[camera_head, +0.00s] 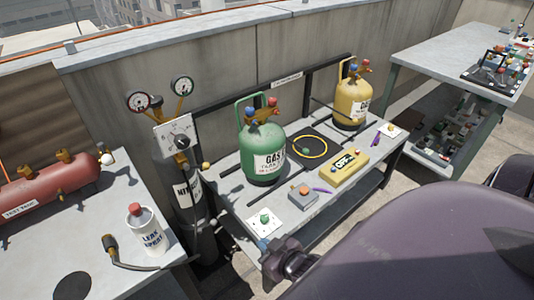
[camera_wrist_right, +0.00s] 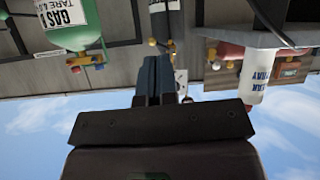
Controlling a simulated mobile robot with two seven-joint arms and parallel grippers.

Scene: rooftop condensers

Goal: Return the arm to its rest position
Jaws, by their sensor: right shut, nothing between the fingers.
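My right gripper (camera_head: 266,246) is at the front edge of the middle bench, near a white plate with a green knob (camera_head: 264,221). Its blue-grey fingers also show in the right wrist view (camera_wrist_right: 154,78), pressed together with nothing between them. My large dark right arm fills the lower right of the head view. The right wrist view looks upside down, with sky at the bottom. My left gripper is in neither view.
The middle bench holds a green gas cylinder (camera_head: 262,150), a yellow cylinder (camera_head: 352,102), a yellow box (camera_head: 345,166) and a small grey box (camera_head: 303,195). A nitrogen cylinder (camera_head: 185,200) stands left. A leak spray bottle (camera_head: 147,232) and red tank (camera_head: 45,187) are on the left table.

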